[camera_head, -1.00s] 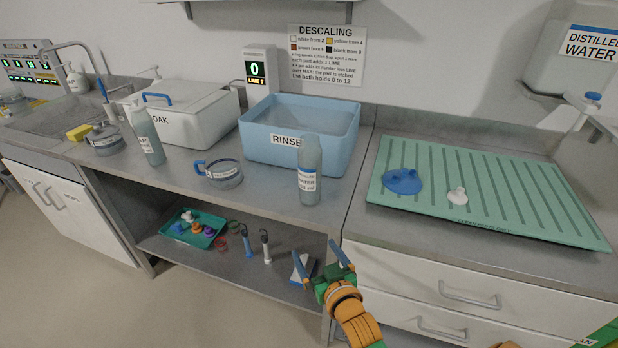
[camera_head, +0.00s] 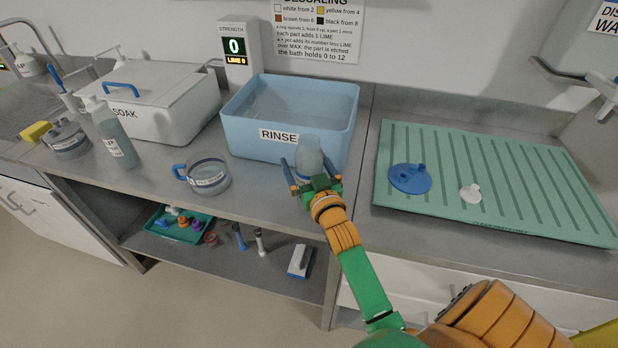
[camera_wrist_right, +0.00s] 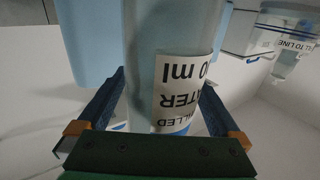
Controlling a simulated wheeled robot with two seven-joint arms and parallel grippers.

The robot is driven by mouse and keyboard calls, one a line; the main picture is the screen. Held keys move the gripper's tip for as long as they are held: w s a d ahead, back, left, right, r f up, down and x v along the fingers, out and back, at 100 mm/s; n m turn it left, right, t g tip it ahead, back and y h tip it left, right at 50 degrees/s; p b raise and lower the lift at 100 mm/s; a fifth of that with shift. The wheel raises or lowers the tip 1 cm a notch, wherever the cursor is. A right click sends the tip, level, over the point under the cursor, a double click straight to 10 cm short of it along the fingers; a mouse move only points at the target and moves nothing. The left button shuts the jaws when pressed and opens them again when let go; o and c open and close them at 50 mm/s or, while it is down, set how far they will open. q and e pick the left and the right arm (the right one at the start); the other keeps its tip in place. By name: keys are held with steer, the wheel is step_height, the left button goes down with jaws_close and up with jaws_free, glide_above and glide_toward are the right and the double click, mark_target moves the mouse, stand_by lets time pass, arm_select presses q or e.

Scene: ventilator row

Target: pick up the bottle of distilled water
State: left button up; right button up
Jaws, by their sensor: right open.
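The bottle of distilled water (camera_head: 309,152) stands upright on the steel counter in front of the blue rinse basin; my right gripper hides its lower part. Its label, with "WATER" partly readable upside down, fills the middle of the right wrist view (camera_wrist_right: 180,95). My right gripper (camera_head: 313,182) is open, with one blue finger on each side of the bottle. In the right wrist view the bottle lies between the two fingers (camera_wrist_right: 155,105); I cannot tell whether either touches it. My left gripper is not in view.
The rinse basin (camera_head: 238,133) is close behind the bottle. A measuring jug (camera_head: 208,178) stands to its left, with another bottle (camera_head: 113,135) and the soak tub (camera_head: 170,122) further left. A green drying mat (camera_head: 510,190) lies to the right.

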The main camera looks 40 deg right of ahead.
steer(key=shift+w+f, duration=0.15)
steer(key=shift+w, duration=0.1)
steer(key=shift+s, duration=0.25)
steer(key=c, duration=0.6)
jaws_close()
steer(key=shift+w+r, duration=0.1)
steer(key=shift+r, duration=0.2)
